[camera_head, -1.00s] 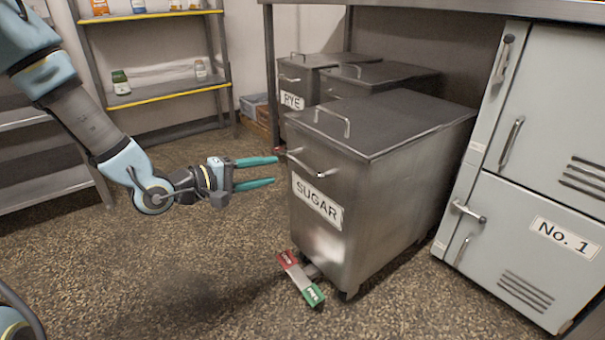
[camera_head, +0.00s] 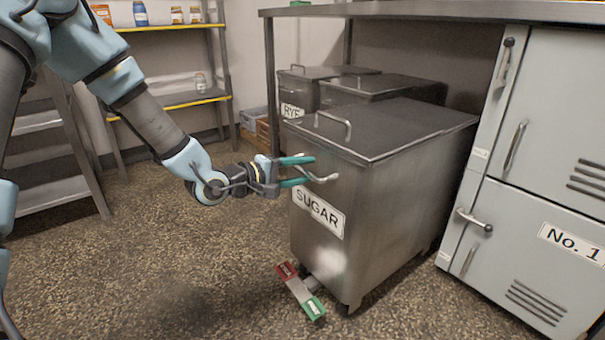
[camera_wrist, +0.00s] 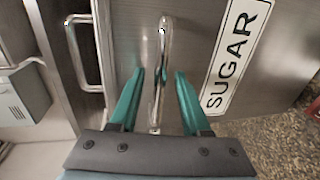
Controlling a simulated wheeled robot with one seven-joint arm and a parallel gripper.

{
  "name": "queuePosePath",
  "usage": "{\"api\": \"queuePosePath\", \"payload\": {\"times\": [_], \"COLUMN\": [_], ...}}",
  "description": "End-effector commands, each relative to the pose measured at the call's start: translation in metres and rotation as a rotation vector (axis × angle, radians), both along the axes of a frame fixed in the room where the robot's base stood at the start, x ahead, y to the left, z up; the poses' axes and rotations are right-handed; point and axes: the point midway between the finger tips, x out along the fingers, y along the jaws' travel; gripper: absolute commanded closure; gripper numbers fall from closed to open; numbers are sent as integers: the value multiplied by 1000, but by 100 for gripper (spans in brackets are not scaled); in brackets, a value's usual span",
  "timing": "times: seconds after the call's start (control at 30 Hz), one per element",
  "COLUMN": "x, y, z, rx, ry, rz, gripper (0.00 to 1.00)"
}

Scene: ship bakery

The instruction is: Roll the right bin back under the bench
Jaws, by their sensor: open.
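The right bin is a steel box labelled SUGAR (camera_head: 385,215) with a dark flat lid, standing partly out from under the bench (camera_head: 430,12). Its front bar handle (camera_head: 322,179) also shows in the wrist view (camera_wrist: 161,62). My gripper (camera_head: 308,171) is open at the bin's front, its two teal fingers either side of the handle. In the wrist view the handle lies between the fingers (camera_wrist: 158,85), with gaps on both sides. A pedal with a red end and a green end (camera_head: 300,290) sits low at the bin's front, by a caster.
A bin labelled RYE (camera_head: 292,111) and another bin (camera_head: 385,88) stand under the bench to the back. A grey cabinet marked No. 1 (camera_head: 545,150) stands close on the right. Speckled floor is open at front left; shelves (camera_head: 175,101) stand behind.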

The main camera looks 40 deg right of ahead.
Motion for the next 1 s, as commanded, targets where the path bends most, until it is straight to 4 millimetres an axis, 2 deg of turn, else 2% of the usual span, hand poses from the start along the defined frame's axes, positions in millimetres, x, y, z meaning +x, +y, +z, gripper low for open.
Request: {"api": "queuePosePath", "payload": {"times": [0.27,0.67,1.0], "x": [0,0,0], "y": [-1,-1,0], "z": [0,0,0], "rx": [0,0,1], "ry": [0,0,0], "rz": [0,0,0], "gripper": [54,99,100]}}
